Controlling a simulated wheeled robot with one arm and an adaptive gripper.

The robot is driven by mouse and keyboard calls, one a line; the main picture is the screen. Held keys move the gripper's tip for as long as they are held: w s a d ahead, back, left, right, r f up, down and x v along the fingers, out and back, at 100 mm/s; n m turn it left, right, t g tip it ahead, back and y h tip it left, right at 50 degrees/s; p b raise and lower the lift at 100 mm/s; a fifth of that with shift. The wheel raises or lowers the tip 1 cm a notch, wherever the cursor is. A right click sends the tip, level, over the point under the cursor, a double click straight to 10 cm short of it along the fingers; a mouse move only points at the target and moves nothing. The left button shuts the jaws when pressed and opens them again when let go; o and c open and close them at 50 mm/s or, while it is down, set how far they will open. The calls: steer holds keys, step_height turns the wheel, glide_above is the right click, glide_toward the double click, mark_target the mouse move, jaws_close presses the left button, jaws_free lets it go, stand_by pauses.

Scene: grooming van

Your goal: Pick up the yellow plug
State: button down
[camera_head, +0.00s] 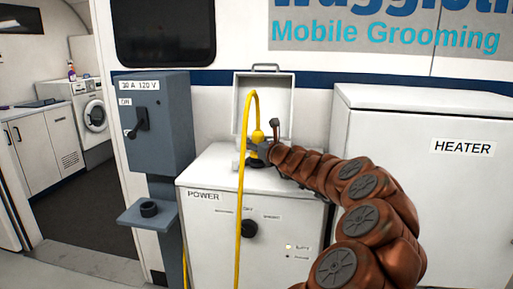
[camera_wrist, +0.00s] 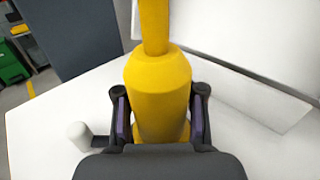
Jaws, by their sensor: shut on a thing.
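The yellow plug (camera_head: 257,136) is over the top of the white POWER cabinet, in front of its raised lid. A yellow cable (camera_head: 240,185) arches up from it and hangs down the cabinet's front. In the wrist view the plug (camera_wrist: 160,82) fills the middle, its cable running to the top edge. My gripper (camera_wrist: 160,108) is shut on the plug, one finger on each side. In the head view my gripper (camera_head: 258,154) is small and partly hidden by the arm. The plug's lower end is hidden, so I cannot tell whether it touches the cabinet.
The POWER cabinet (camera_head: 210,225) has a raised lid (camera_head: 280,90) behind the plug. A grey switch box (camera_head: 165,150) with a small shelf (camera_head: 148,217) stands to the left. The white HEATER cabinet (camera_head: 430,190) is to the right. A white knob (camera_wrist: 78,132) shows beside my gripper.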

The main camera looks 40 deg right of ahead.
mark_target(255, 133)
step_height(255, 133, up, 4)
steer(key=shift+s+d+f+p, duration=0.1)
steer(key=shift+s+p, duration=0.05)
steer(key=shift+p, duration=0.4)
steer(key=shift+s+a+f, duration=0.15)
steer(key=shift+s+a, duration=0.25)
steer(key=shift+s, duration=0.15)
steer(key=s+a+r, duration=0.2)
steer(key=s+a, duration=0.6)
steer(key=s, duration=0.4)
step_height(255, 133, up, 7)
steer(key=p, duration=0.6)
steer(key=shift+a+p, duration=0.2)
steer(key=shift+p, duration=0.1)
steer(key=shift+a, duration=0.1)
